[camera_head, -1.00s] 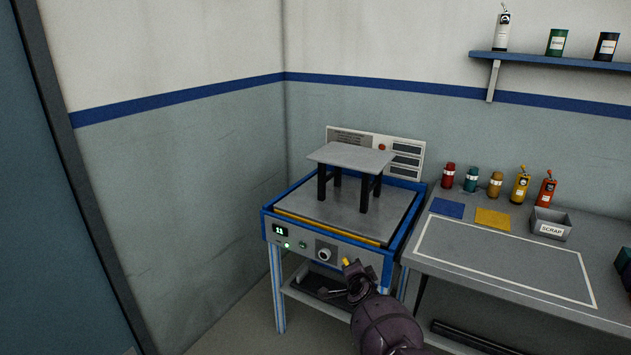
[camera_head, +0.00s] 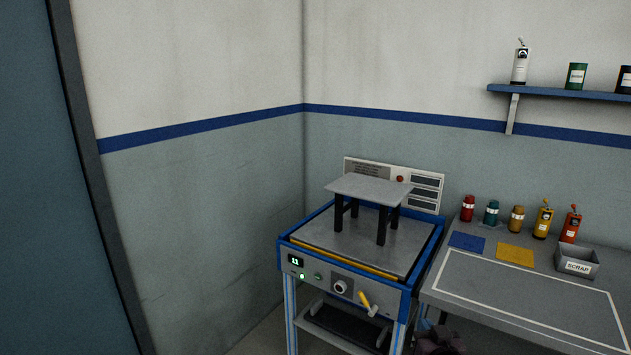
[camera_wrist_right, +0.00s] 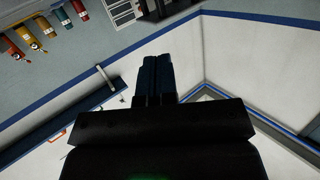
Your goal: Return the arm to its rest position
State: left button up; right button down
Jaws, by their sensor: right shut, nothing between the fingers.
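My right gripper (camera_wrist_right: 154,80) shows in the right wrist view with its two dark fingers together and nothing between them. In the head view only a dark purple part of my right arm (camera_head: 440,343) shows at the bottom edge, below the workbench front. It is apart from the test machine (camera_head: 410,292), a blue-framed stand with a small grey stool (camera_head: 370,188) upright on its plate. A yellow-handled lever (camera_head: 366,302) sits on the machine's front panel, with nothing touching it. My left gripper is not in view.
The grey workbench (camera_head: 470,285) stands right of the machine with several bottles, a blue mat (camera_head: 467,241), a yellow mat (camera_head: 514,255) and a scrap bin (camera_head: 577,262). A wall shelf (camera_head: 560,92) hangs above. Floor left of the machine looks clear.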

jog(key=s+d+f+g, duration=0.1)
jog(key=s+f, duration=0.3)
jog(key=s, duration=0.7)
jog(key=s+d+f+n+g, duration=0.1)
jog(key=s+f, duration=0.4)
jog(key=s, duration=0.6)
jog(key=s+d+f+g+h, duration=0.1)
jog(key=s+f+g, duration=0.2)
jog(key=s, duration=0.8)
notch_tip(320, 180, down, 2)
jog(key=shift+s+f+n, duration=0.25)
jog(key=shift+s+n, duration=0.05)
jog(key=shift+s, duration=0.05)
